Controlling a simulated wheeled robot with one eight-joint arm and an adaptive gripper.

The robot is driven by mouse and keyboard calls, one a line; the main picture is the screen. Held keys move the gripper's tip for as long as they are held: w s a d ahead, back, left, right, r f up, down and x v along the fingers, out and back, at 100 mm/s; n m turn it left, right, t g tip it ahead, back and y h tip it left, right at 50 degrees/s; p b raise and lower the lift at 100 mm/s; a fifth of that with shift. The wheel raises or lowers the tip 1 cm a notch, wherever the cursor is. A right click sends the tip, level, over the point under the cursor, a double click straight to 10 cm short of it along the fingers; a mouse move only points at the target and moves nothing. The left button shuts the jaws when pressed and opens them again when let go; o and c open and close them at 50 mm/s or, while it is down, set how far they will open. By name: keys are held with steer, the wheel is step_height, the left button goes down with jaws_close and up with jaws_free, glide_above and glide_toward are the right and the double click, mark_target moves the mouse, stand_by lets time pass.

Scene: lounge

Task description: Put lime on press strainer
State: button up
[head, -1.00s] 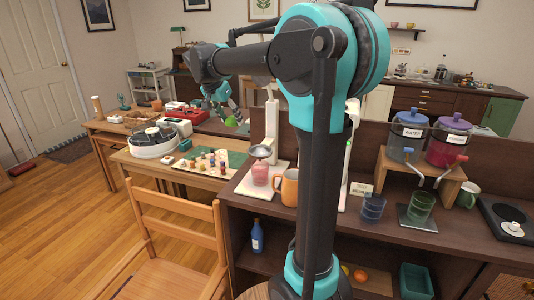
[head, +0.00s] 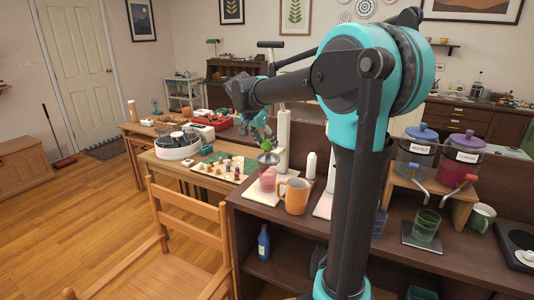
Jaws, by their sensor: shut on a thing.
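The green lime (head: 265,145) is held at the tip of my gripper (head: 263,137), whose fingers are small and partly hidden in this view. The press strainer (head: 268,158) is a grey metal bowl on the white juice press (head: 284,140). A pink glass (head: 268,180) stands below the strainer. My gripper and the lime appear just above the strainer, close to the press column. I cannot tell from this angle whether the lime touches the strainer.
An orange mug (head: 295,196) stands right of the glass on the dark counter (head: 253,215). Two drink dispensers (head: 416,150) (head: 463,155) stand on a wooden stand at the right. A board game (head: 225,167) and a wooden chair (head: 187,225) are at the left.

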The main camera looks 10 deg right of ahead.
mark_target(264, 147)
steer(key=shift+f, duration=2.1)
steer(key=shift+f, duration=0.15)
steer(key=o, duration=1.1)
steer(key=shift+f, duration=0.1)
steer(key=shift+a+r, duration=0.1)
steer(key=shift+r, duration=0.35)
steer(key=v, duration=1.1)
steer(key=shift+s+a+r, duration=0.15)
steer(key=shift+r, duration=0.05)
